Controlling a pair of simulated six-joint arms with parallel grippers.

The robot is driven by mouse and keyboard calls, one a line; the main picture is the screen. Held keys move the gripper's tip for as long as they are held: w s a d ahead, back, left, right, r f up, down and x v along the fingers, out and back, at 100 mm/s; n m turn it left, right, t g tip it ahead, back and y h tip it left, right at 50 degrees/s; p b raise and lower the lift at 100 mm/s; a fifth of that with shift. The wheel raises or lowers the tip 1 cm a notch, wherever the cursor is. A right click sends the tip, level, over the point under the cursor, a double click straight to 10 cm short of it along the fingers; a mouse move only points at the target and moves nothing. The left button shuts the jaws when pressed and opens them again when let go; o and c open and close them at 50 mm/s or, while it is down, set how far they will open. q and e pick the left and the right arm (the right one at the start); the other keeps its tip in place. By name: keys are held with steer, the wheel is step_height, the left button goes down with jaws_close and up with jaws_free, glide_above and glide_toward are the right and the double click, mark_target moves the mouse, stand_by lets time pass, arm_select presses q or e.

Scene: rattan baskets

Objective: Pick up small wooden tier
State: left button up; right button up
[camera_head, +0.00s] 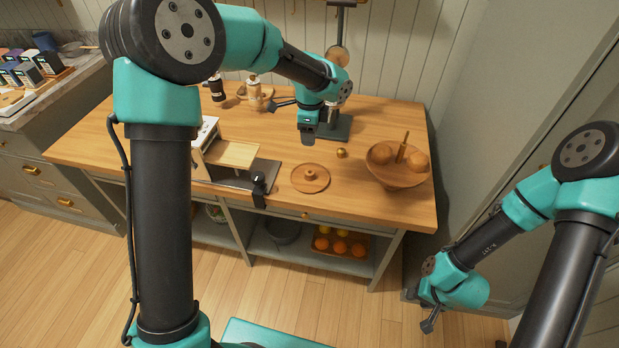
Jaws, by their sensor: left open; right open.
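A round, flat wooden piece with a small knob in its middle (310,178) lies on the wooden countertop near its front edge; it appears to be the small wooden tier. My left gripper (291,122) is above the counter, behind this piece and apart from it. Its jaws are open and hold nothing that I can see. My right gripper (418,310) hangs low at the right, in front of the counter, open and empty, far from the piece.
A wooden bowl with round fruit and an upright handle (397,178) stands to the right. A small brass knob (341,153) lies between. A wooden board on a white appliance (232,154) is to the left. A dark stand (338,128) rises behind. The counter's right rear is clear.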

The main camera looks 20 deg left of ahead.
arm_select(q)
glide_above(310, 172)
steer(key=f, duration=1.2)
steer(key=shift+s+d+f, duration=0.1)
steer(key=shift+s, duration=0.25)
steer(key=shift+f, duration=0.1)
steer(key=shift+f, duration=2.55)
steer(key=shift+c, duration=0.3)
steer(key=c, duration=1)
steer(key=shift+r, duration=0.1)
